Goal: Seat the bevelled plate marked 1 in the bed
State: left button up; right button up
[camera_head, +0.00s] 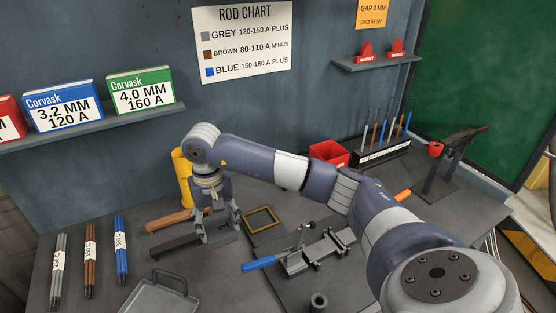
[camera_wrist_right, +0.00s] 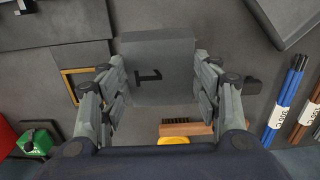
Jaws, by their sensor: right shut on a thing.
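My right gripper (camera_head: 220,226) is low over the bench, left of centre in the head view. In the right wrist view its fingers (camera_wrist_right: 162,88) stand on both sides of a grey plate (camera_wrist_right: 165,55) marked 1 and are shut on it. The plate's far edge points away from the gripper; whether it touches the bench is unclear. A steel clamping fixture (camera_head: 318,250) with a blue handle (camera_head: 258,264) stands to the right of the gripper, apart from it. It looks like the bed, but I cannot tell for sure. My left gripper is not in view.
A yellow square frame (camera_head: 262,219) lies just right of the gripper. A brush (camera_head: 170,221), a dark bar (camera_head: 174,247) and a grey tray (camera_head: 160,299) lie left of it. Bundled rods (camera_head: 121,250) are at far left. A red box (camera_head: 328,152) stands behind my arm.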

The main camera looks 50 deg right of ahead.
aim_at(225, 256)
notch_tip(225, 256, down, 10)
jog(key=p, duration=0.3)
jog(key=shift+r, duration=0.2)
jog(key=shift+f, duration=0.4)
jog(key=o, duration=1.7)
jog(key=shift+o, duration=0.2)
jog(key=shift+r, duration=0.1)
